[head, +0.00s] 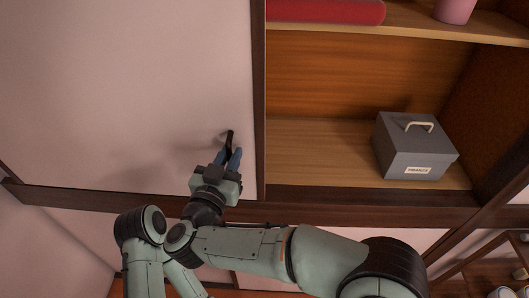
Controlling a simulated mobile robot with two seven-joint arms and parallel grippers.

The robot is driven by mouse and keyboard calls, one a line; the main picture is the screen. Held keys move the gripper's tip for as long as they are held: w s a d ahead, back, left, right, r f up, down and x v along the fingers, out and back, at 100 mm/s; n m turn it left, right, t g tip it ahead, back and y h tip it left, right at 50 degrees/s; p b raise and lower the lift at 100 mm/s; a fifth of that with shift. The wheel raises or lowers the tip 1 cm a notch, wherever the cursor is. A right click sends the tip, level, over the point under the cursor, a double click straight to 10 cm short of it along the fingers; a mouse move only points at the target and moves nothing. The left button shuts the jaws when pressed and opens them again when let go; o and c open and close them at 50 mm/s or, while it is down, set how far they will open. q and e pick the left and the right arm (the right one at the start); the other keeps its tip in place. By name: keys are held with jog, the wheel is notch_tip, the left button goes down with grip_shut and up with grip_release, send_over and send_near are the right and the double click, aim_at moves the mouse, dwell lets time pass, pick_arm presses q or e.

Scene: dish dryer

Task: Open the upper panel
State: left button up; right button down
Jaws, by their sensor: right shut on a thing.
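The upper panel (115,80) is a large pale pink sliding panel with a dark wood frame, filling the left of the head view. Its dark right edge stands beside an open compartment. A small dark handle (230,136) is on the panel near that edge. My right gripper (232,156), with blue fingers, is shut on the handle, and its fingers hide part of it. My left gripper is not in view.
The open wooden compartment (315,150) holds a grey box (410,149) with a light handle and a label. A shelf above bears a red object (325,10) and a pink container (454,10). A dark rail (370,211) runs below.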

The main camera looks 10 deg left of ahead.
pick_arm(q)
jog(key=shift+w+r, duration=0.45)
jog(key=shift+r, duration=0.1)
pick_arm(e)
jog(key=shift+s+a, duration=0.15)
jog(key=shift+a, duration=1.9)
jog(key=c, duration=1.2)
grip_release()
pick_arm(q)
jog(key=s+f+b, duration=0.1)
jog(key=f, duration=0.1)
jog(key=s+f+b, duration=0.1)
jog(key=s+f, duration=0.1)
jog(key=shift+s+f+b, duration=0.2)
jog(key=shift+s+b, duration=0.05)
jog(key=shift+b, duration=0.15)
pick_arm(e)
jog(key=s, duration=0.4)
jog(key=s+a, duration=0.1)
jog(key=s, duration=0.8)
jog(key=shift+s+a, duration=0.1)
jog(key=shift+a, duration=0.15)
